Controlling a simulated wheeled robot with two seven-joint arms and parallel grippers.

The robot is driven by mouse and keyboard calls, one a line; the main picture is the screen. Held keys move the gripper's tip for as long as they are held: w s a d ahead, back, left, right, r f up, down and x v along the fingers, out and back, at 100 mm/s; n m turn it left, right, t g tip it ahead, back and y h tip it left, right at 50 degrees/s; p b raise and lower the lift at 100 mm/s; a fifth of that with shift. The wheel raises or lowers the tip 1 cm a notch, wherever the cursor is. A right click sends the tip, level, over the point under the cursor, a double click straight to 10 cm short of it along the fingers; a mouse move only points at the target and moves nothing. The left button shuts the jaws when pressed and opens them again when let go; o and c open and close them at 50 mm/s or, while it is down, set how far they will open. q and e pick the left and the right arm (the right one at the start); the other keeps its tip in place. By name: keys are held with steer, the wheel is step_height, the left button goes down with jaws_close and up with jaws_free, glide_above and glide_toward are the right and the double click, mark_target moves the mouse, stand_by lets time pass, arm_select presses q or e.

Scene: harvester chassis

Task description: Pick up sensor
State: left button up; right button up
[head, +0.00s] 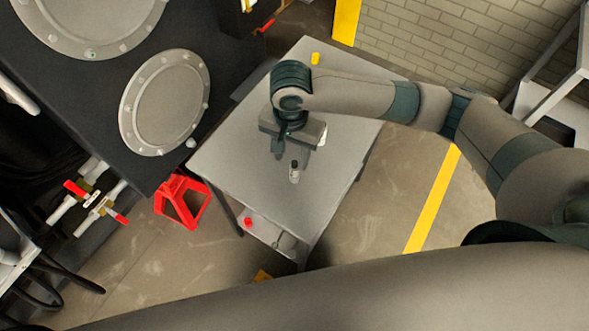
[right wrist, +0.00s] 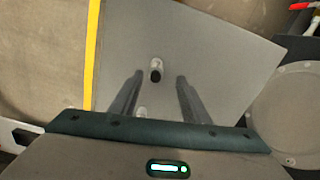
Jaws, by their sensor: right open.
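A small upright object with a dark body and a pale part, which looks like the sensor (head: 294,170), stands on the grey table (head: 225,150). In the right wrist view the sensor (right wrist: 156,70) shows between the lines of the two fingers, near their tips and touching neither. My right gripper (head: 298,150) is over the table, pointing down, open and empty. In the right wrist view its fingers (right wrist: 160,78) are spread apart. A second small pale thing (right wrist: 142,113) is partly hidden by the gripper's body. My left gripper is not in view.
A yellow object (head: 315,58) stands at the table's far edge. A red item (head: 248,222) lies on the lower shelf. The dark chassis (head: 90,90) with round covers is at the left, with a red stand (head: 181,200) beside it. The table's near part is clear.

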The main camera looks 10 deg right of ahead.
mark_target(294, 163)
steer(key=shift+s+d+f+p, duration=0.15)
steer(key=shift+f+p, duration=0.2)
steer(key=shift+f, duration=0.2)
step_height(294, 163, down, 3)
steer(key=shift+s+d+f+p, duration=0.1)
steer(key=shift+s+d+p, duration=0.05)
steer(key=shift+p, duration=0.35)
steer(key=shift+f, duration=0.45)
jaws_close()
